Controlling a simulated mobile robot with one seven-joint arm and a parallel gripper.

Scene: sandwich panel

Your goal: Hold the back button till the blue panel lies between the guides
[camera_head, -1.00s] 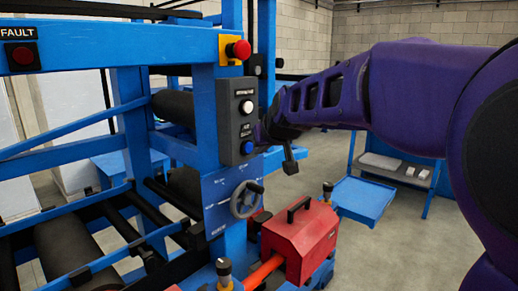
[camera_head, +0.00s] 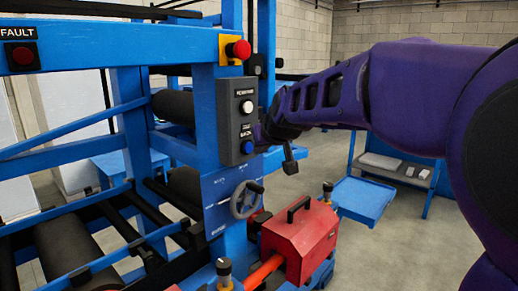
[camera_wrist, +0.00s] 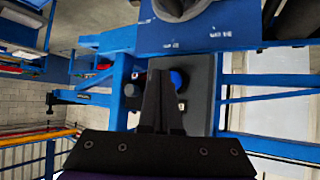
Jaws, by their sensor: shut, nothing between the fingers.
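A dark control box (camera_head: 238,121) on the blue frame carries a white button (camera_head: 246,107) above a blue button (camera_head: 247,147). In the wrist view the blue button (camera_wrist: 179,79) shows just right of the fingertips; contact cannot be told. The fingers hide part of the box. I cannot pick out the blue panel or guides.
A red emergency stop (camera_head: 238,50) on a yellow plate sits above the box. A handwheel (camera_head: 246,199) is below it, and a red housing (camera_head: 299,240) stands lower right.

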